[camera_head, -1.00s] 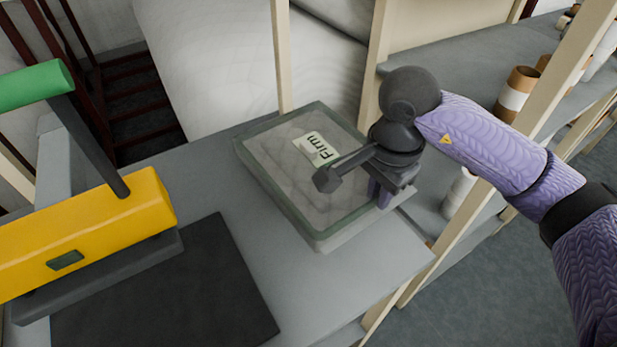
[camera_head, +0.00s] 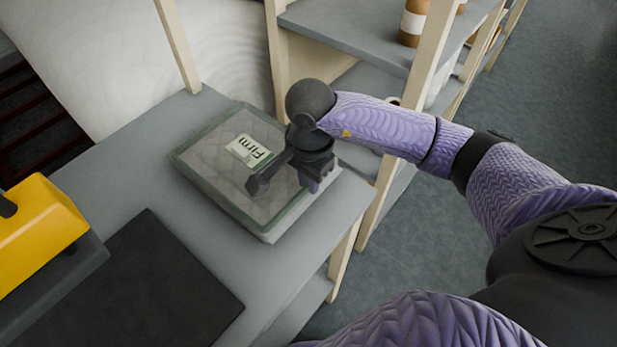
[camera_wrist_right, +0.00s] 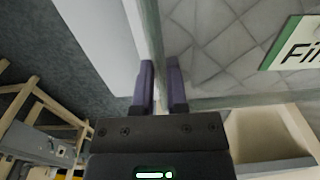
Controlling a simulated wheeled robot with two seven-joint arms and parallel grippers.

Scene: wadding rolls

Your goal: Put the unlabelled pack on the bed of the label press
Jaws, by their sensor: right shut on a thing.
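A flat grey quilted pack (camera_head: 215,165) with green edging lies at the far end of the grey table. It bears a white and green label reading "Firm" (camera_head: 249,151), also partly seen in the wrist view (camera_wrist_right: 296,45). My right gripper (camera_head: 314,185) is at the pack's right edge. In the wrist view its two purple fingers (camera_wrist_right: 160,88) are shut on that edge. I cannot tell whether the pack is lifted at all. The yellow label press (camera_head: 35,232) is cut off at the left. A dark flat plate (camera_head: 150,285) lies beside it. My left gripper is out of view.
The bare grey table (camera_head: 235,255) shows between the dark plate and the pack. Pale wooden posts (camera_head: 178,45) stand at the table's back and right. A shelf (camera_head: 345,35) with brown and white rolls (camera_head: 412,22) is behind. A large white mass (camera_head: 100,60) is at the back left.

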